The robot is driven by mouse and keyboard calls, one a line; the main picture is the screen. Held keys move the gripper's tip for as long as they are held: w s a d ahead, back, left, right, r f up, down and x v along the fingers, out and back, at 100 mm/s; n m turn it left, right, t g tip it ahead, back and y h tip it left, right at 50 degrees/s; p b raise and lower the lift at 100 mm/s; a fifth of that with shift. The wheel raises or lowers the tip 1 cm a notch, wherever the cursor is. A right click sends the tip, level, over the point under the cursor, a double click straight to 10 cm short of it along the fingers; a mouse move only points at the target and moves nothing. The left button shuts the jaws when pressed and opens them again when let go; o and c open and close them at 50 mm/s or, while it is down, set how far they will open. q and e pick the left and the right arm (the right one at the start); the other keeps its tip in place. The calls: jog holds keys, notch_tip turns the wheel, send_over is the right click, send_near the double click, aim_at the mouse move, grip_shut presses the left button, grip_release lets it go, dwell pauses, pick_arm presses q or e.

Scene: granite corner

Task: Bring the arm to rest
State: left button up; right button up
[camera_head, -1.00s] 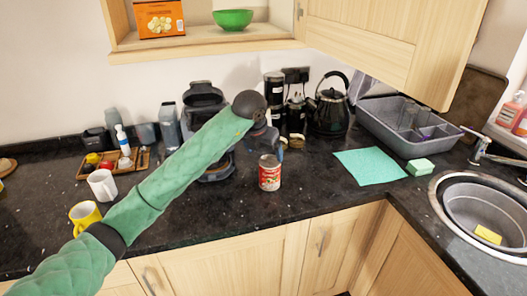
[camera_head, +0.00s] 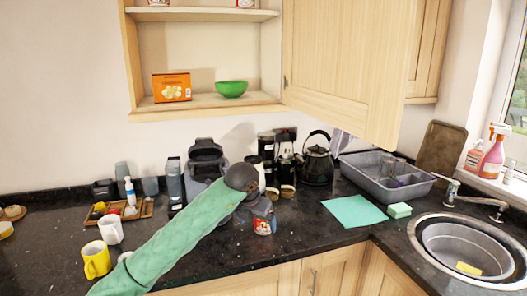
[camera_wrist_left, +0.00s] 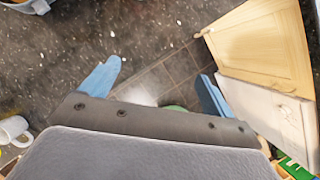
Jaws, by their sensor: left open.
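My left arm in its green sleeve reaches in from the lower left of the head view. My left gripper (camera_head: 263,208) points down in front of the upper part of a red-labelled can (camera_head: 264,227) on the dark counter, hiding part of it. In the left wrist view the two blue fingers (camera_wrist_left: 160,70) are spread apart with nothing held between them. Beyond them show the speckled counter, its edge and tiled floor. I cannot tell the exact gap between gripper and can. My right gripper is not in view.
A yellow mug (camera_head: 96,261) and a white mug (camera_head: 110,230) stand near the arm. A coffee machine (camera_head: 205,160), kettle (camera_head: 318,163) and grey dish rack (camera_head: 385,180) stand behind. A turquoise cloth (camera_head: 354,211) lies left of the sink (camera_head: 465,250). A cupboard door (camera_head: 345,70) hangs open above.

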pick_arm(q)
jog(key=s+d+f+n+g+h, duration=0.1)
jog(key=s+d+f+n+h, duration=0.1)
jog(key=s+d+f+h, duration=0.35)
jog(key=s+d+f+n+h, duration=0.1)
jog(key=s+d+f+h, duration=0.15)
jog(key=d+h, duration=0.55)
jog(key=w+a+f+n+t+y, duration=0.1)
jog(key=a+f+n+t+y, duration=0.5)
jog(key=a+f+n+t, duration=1.25)
jog(key=s+a+f+n+g+y, duration=0.2)
jog(key=s+f+n+g+y, duration=0.15)
jog(key=f+n, duration=0.3)
jog(key=s+a+f+n+g+y, duration=0.3)
jog(key=f+n+y, duration=0.15)
jog(key=f, duration=0.25)
jog(key=s+a+f+n+g+y, duration=0.25)
jog(key=s+f+n+g, duration=0.2)
jog(key=s+f, duration=0.6)
jog(key=s+a+f+n+g+h, duration=0.1)
jog(key=s+f+g, duration=0.3)
jog(key=s, duration=0.9)
jog(key=s+a+f+n+g, duration=0.1)
jog(key=s+f+g, duration=0.4)
jog(key=s+f, duration=0.5)
jog(key=s, duration=0.3)
jog(key=shift+s+a+f+h, duration=0.3)
jog(key=shift+h, duration=0.1)
